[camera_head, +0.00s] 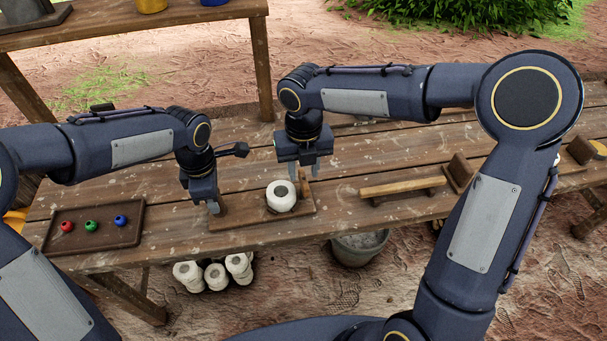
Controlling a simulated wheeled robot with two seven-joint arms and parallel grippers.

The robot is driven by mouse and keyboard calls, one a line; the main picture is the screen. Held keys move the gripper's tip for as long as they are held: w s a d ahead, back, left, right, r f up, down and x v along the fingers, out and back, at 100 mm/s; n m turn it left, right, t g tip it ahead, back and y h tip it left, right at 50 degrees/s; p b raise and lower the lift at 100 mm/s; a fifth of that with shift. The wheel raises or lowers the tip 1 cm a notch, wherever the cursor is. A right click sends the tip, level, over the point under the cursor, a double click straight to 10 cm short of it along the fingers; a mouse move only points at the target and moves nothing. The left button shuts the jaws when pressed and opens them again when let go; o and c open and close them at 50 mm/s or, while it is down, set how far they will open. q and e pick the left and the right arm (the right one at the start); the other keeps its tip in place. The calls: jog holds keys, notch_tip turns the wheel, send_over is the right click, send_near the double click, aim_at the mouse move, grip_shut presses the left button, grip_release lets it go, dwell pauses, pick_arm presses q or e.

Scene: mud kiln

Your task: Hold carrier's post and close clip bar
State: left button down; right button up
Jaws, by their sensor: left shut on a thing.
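The carrier (250,218) is a flat wooden board near the front edge of the bench. My right gripper (308,170) points down just above and behind that piece. Its fingers look apart, with nothing visibly held.
A dark tray (108,239) with red, green and blue balls lies at the left. A wooden rail (402,188) and an upright block (460,170) stand at the right. White cylinders (213,276) and a bucket (358,250) are below the bench.

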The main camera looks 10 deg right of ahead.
aim_at(303, 183)
jog(key=shift+f, duration=1.4)
jog(key=shift+c, duration=0.4)
grip_shut()
